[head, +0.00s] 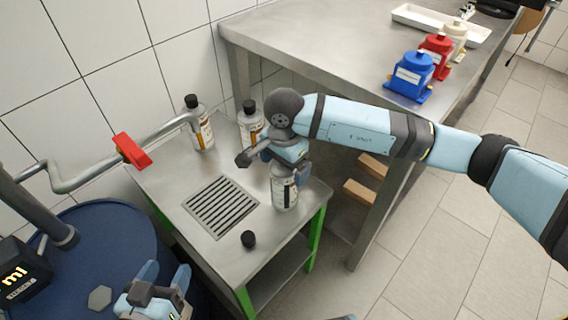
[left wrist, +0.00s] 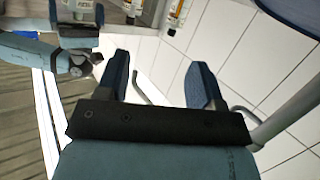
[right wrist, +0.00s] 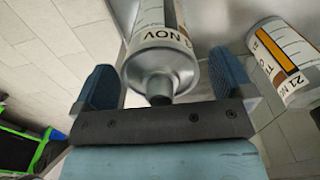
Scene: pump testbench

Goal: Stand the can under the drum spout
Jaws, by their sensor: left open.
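An uncapped can (head: 285,195) with a white, orange and black label stands upright on the small steel table (head: 180,185), right of its grate (head: 221,207). My right gripper (head: 285,165) is above it, pointing down. In the right wrist view the can (right wrist: 160,68) is between the open fingers, its bare neck toward the palm, with gaps at both sides. The drum spout (head: 170,128) is a grey pipe with a red valve handle (head: 132,151), reaching over the table's back left. My left gripper (head: 165,280) is open and empty near the blue drum (head: 100,235).
Two black-capped cans (head: 203,130) (head: 250,118) stand at the back of the small table. A loose black cap (head: 248,239) lies near its front edge. A higher steel bench (head: 310,45) carries blue, red and cream pumps and a white tray (head: 440,22).

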